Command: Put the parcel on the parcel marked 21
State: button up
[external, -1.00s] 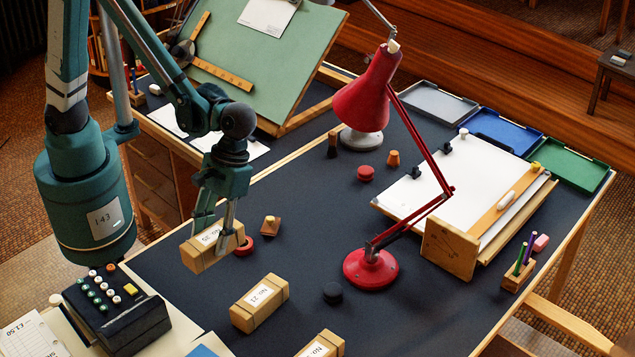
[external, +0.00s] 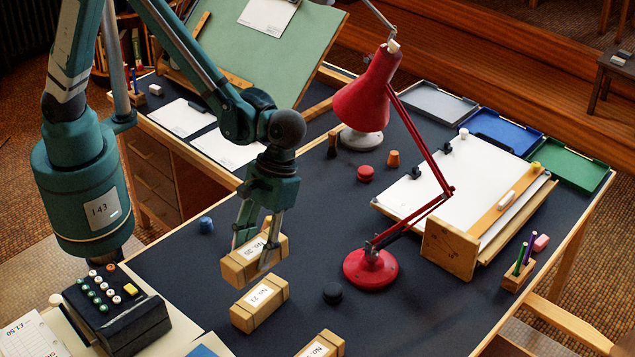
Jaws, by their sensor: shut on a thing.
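My gripper (external: 254,257) is shut on a tan parcel (external: 236,273) with a white label that is hard to read and partly covered by a finger. The held parcel looks roughly level. It appears just behind and above the parcel marked 21 (external: 241,316), a similar tan box lying on the dark desk top with its label up. The held parcel's lower edge meets the back edge of parcel 21 in the picture; I cannot tell how large the gap between them is.
A third parcel (external: 335,349) is cut off at the bottom edge. A keypad machine (external: 120,310) is at left, a blue piece (external: 206,225) behind. The desk right of parcel 21 is clear.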

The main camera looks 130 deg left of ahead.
jog(key=shift+f, duration=0.1)
send_over(259, 296)
jog(key=shift+f+b, duration=0.35)
jog(key=shift+f, duration=2.7)
jog(key=shift+f, duration=1.85)
jog(key=shift+f+b, duration=0.2)
jog(key=shift+b, duration=0.15)
jog(key=o, duration=1.1)
jog(key=shift+r, duration=0.25)
jog(key=p+v, duration=0.1)
jog(key=v, duration=1.1)
jog(key=shift+a+p, duration=0.1)
jog(key=shift+p, duration=0.2)
